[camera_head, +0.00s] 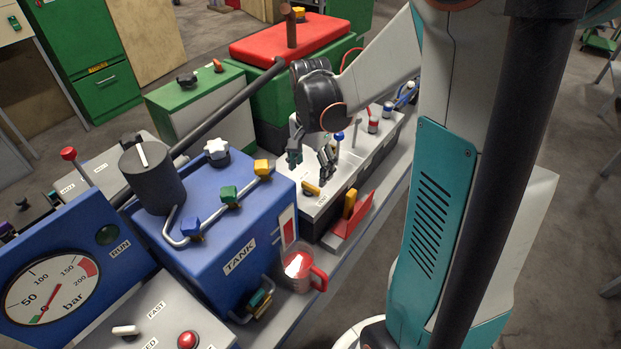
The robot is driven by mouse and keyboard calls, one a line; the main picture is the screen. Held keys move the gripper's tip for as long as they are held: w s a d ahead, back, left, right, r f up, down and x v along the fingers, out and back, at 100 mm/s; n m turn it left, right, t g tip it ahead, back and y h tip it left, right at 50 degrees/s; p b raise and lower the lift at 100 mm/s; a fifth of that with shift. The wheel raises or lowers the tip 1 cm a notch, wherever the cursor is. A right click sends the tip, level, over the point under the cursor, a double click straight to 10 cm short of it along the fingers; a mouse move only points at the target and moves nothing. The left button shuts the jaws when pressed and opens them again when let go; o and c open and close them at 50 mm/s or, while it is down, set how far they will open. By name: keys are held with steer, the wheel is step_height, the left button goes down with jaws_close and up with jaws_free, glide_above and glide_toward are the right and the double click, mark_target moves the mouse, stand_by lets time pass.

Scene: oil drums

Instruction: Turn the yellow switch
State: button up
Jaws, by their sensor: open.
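A small yellow switch (311,188) sits on the white top panel of a dark box, close to the panel's front end. My gripper (310,166) is open and points down over this panel, its fingers spread apart. It is a little behind and above the yellow switch in the picture, and I see no contact. A yellow block (349,204) stands at the side of the box by a red part. A yellow valve handle (262,167) is on the pipe of the blue tank (238,235).
Left of my gripper are the blue tank, its pipe with blue and green handles (229,194), and a dark slanted rod (235,103). A red jug (303,270) stands in front. Blue and red knobs (373,124) rise behind on the panel. A pressure gauge (52,290) is lower left.

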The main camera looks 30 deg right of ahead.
mark_target(310, 185)
step_height(310, 185, up, 6)
stand_by(0.4)
steer(key=shift+r, duration=0.1)
